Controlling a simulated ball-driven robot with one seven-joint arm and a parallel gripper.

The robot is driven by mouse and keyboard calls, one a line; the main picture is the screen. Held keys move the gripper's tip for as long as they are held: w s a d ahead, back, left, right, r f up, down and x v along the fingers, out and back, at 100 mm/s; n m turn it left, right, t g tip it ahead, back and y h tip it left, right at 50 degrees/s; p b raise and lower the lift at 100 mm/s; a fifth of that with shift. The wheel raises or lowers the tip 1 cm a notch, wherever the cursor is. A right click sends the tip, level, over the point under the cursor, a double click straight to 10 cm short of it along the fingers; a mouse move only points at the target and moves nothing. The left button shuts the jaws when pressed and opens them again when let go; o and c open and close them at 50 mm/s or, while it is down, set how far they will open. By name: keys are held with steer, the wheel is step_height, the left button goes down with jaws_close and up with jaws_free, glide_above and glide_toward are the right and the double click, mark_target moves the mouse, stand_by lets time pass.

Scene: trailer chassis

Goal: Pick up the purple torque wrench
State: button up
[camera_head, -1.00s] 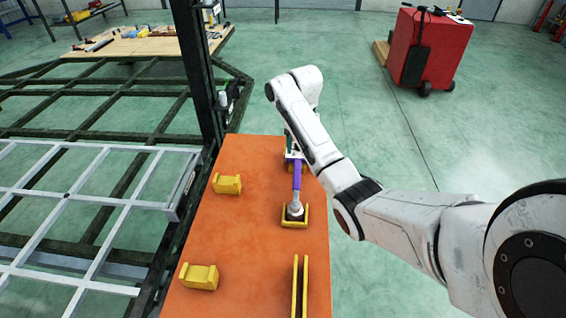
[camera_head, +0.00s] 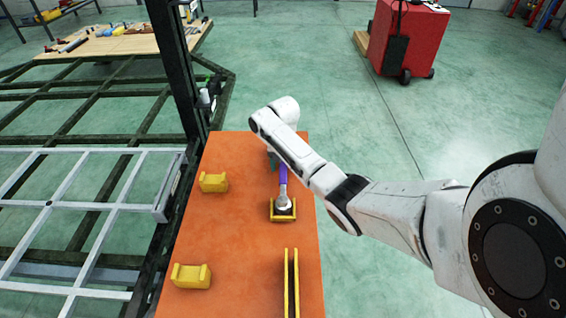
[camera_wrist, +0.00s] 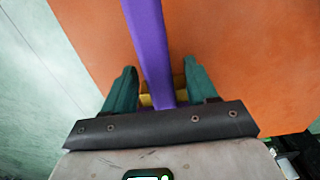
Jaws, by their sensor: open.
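The purple torque wrench (camera_head: 284,180) lies lengthwise on the orange table, its silver head end resting in a yellow holder (camera_head: 291,215). My arm hides its far part in the head view. In the wrist view the purple handle (camera_wrist: 150,45) runs between the two green fingers of my gripper (camera_wrist: 160,85). The fingers are apart, one on each side of the handle, with a gap on both sides. A bit of yellow (camera_wrist: 150,100) shows under the handle near the gripper.
The orange table (camera_head: 240,240) also bears two yellow blocks (camera_head: 214,182) at left and a pair of yellow rails (camera_head: 291,285) at front. A dark post (camera_head: 172,65) and metal frame stand left. A red cabinet (camera_head: 408,38) stands far right; open floor lies between.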

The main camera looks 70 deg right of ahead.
jaws_close()
stand_by(0.5)
steer(key=shift+r, duration=0.15)
